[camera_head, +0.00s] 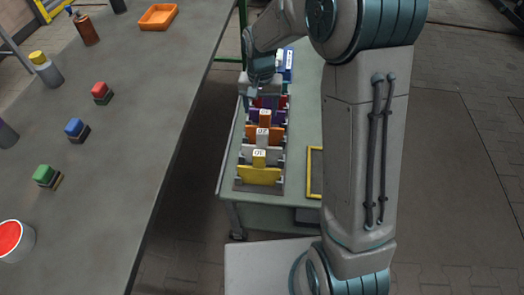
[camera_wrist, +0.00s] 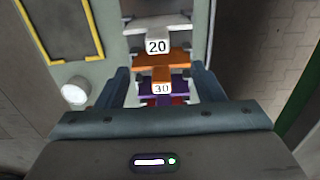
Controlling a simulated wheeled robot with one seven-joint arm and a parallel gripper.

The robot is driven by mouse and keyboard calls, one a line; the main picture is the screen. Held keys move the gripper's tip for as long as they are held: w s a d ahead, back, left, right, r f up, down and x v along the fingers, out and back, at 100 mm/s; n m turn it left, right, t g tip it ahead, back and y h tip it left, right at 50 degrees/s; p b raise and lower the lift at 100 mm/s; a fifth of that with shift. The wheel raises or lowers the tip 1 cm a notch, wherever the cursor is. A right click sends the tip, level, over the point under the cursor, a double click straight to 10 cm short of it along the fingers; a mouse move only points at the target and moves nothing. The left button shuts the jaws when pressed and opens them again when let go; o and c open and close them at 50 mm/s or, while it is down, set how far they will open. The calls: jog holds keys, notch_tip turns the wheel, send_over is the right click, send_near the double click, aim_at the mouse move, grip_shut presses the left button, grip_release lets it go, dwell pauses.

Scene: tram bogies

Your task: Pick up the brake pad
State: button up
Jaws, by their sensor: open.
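A row of coloured plates with raised, numbered blocks stands in a rack (camera_head: 236,183) on the green-grey cart; I cannot tell which piece the task calls the brake pad. Purple and red pieces lie behind these. My gripper (camera_head: 253,92) is over the far part of the row. In the wrist view its fingers (camera_wrist: 161,84) are apart, either side of the orange block and purple plate (camera_wrist: 180,87). I see nothing held.
A long grey table (camera_head: 130,130) at left holds small red (camera_head: 101,92), blue (camera_head: 76,129) and green (camera_head: 46,175) blocks, an orange tray (camera_head: 158,17) and bottles. A yellow frame (camera_head: 315,172) lies right of the rack. Floor shows between table and cart.

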aim_at(262, 132)
jog(key=f, duration=1.3)
jog(key=shift+d+f+b, duration=0.2)
jog(key=shift+f+b, duration=0.1)
jog(key=shift+b, duration=0.05)
jog(key=shift+c, duration=0.3)
jog(key=c, duration=1.1)
